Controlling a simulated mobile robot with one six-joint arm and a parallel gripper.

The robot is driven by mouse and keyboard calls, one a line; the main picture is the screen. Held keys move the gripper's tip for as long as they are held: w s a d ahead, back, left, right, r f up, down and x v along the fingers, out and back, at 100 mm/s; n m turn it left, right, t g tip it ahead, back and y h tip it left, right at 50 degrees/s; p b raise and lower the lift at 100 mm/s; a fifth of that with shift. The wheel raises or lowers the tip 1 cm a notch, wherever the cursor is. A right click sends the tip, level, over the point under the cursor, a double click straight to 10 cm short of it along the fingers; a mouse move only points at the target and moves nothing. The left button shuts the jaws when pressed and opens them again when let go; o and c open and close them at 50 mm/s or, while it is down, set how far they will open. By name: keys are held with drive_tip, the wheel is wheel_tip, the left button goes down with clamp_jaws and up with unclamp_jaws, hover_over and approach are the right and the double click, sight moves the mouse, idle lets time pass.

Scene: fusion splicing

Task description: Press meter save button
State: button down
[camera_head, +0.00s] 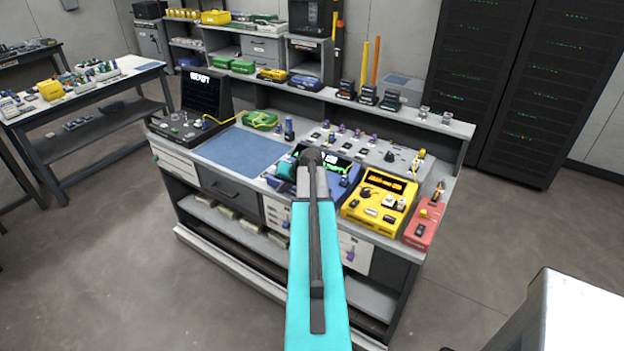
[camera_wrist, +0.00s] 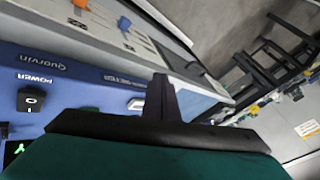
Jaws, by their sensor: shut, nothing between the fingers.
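The blue meter (camera_head: 347,186) stands on the bench, left of a yellow device, with its lit green display partly covered by my arm in the head view. In the wrist view the blue meter (camera_wrist: 62,95) fills the left side, with the label "Quorvin", a partly readable "METER" label and a black POWER switch (camera_wrist: 31,99). A pale button (camera_wrist: 136,104) shows beside my fingers; its label is hidden, so I cannot tell if it is the save button. My gripper (camera_wrist: 160,88) is shut and empty, close over the meter; contact cannot be told.
A yellow device (camera_head: 379,203) and a red box (camera_head: 423,224) stand to the right. A grey panel with knobs (camera_head: 365,150) lies behind the meter. A blue mat (camera_head: 240,149) lies clear to the left, beside a splicer with a raised screen (camera_head: 205,93).

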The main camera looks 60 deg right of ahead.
drive_tip(key=s+d+r+m+h, duration=0.1)
drive_tip(key=s+d+r, duration=0.2)
drive_tip(key=d+r, duration=0.2)
drive_tip(key=s+d+r+t+h+p, duration=0.1)
drive_tip(key=s+d+r, duration=0.2)
drive_tip(key=d+r, duration=0.3)
drive_tip(key=shift+s+d+r+m, duration=0.15)
drive_tip(key=shift+s+d+m, duration=0.05)
drive_tip(key=shift+d+m, duration=0.2)
drive_tip(key=shift+f+b, duration=0.9)
drive_tip(key=shift+f, duration=1.85)
drive_tip(key=shift+f+b, duration=1.1)
drive_tip(key=shift+f, duration=0.65)
drive_tip(key=shift+f+b, duration=0.85)
drive_tip(key=shift+b, duration=0.05)
drive_tip(key=shift+r, duration=0.15)
drive_tip(key=shift+r+p, duration=0.3)
drive_tip(key=shift+r, duration=0.45)
